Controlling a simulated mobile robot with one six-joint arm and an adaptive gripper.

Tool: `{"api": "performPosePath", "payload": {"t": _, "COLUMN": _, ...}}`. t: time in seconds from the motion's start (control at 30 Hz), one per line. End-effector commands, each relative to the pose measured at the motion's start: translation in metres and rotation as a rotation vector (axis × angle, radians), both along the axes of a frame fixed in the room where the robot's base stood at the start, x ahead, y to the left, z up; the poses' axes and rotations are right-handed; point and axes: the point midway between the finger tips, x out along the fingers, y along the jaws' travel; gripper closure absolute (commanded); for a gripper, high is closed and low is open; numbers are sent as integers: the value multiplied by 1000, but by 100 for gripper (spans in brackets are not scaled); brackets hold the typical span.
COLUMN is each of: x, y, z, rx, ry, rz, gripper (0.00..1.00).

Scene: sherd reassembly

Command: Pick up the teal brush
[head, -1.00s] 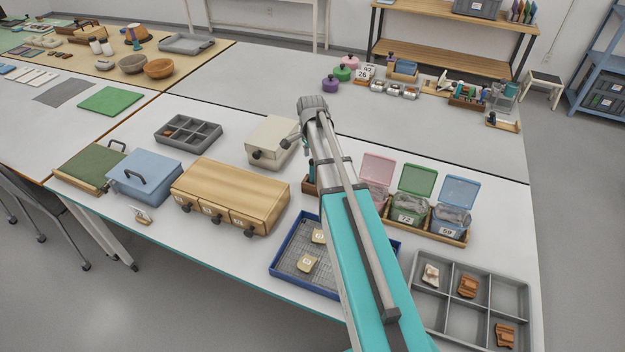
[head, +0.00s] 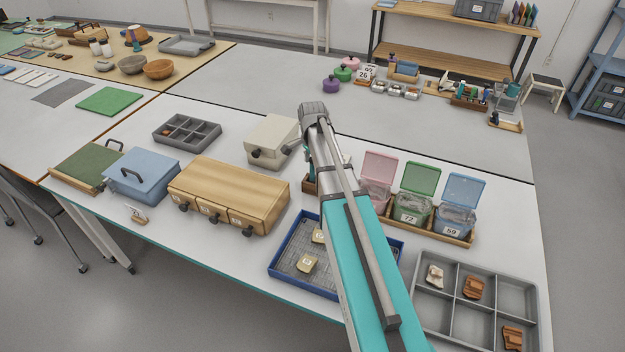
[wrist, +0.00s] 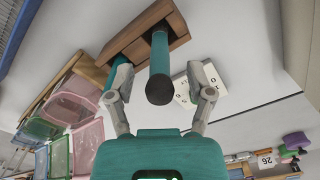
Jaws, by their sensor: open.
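In the wrist view a teal rod with a dark rounded end (wrist: 159,62) stands out of a brown wooden holder (wrist: 118,42) and points toward the camera. It appears to be the teal brush; no bristles show. My gripper (wrist: 162,78) is open, with one finger on each side of the rod and a gap to both. A second teal rod (wrist: 113,76) shows partly behind the left finger. In the head view the holder (head: 311,184) is mostly hidden behind my arm, and my gripper's fingers are hidden there too.
Lidded bins, pink (head: 377,178), green (head: 416,195) and blue (head: 458,205), stand with lids up right of the holder. A beige box (head: 272,138) and a wooden drawer unit (head: 228,190) stand to the left. A blue tray (head: 283,268) lies in front.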

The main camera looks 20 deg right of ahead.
Motion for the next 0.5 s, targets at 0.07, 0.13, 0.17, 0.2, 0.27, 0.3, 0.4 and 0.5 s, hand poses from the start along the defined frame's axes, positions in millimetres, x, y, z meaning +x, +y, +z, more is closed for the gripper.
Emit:
{"api": "performPosePath", "payload": {"t": 0.07, "x": 0, "y": 0, "z": -10, "rx": 0, "ry": 0, "rz": 0, "gripper": 32}}
{"api": "performPosePath", "payload": {"t": 0.13, "x": 0, "y": 0, "z": -14, "rx": 0, "ry": 0, "rz": 0, "gripper": 32}}
{"api": "performPosePath", "payload": {"t": 0.17, "x": 0, "y": -1, "z": -15, "rx": 0, "ry": 0, "rz": -1, "gripper": 32}}
{"api": "performPosePath", "payload": {"t": 0.2, "x": 0, "y": -1, "z": -17, "rx": 0, "ry": 0, "rz": -1, "gripper": 32}}
{"api": "performPosePath", "payload": {"t": 0.27, "x": 0, "y": -1, "z": -18, "rx": 0, "ry": 0, "rz": -2, "gripper": 32}}
{"api": "performPosePath", "payload": {"t": 0.3, "x": 0, "y": -1, "z": -19, "rx": 0, "ry": 0, "rz": -2, "gripper": 32}}
{"api": "performPosePath", "payload": {"t": 0.4, "x": 0, "y": -1, "z": -19, "rx": 0, "ry": 0, "rz": -2, "gripper": 32}}
{"api": "performPosePath", "payload": {"t": 0.5, "x": 0, "y": -1, "z": -18, "rx": 0, "ry": 0, "rz": -1, "gripper": 32}}
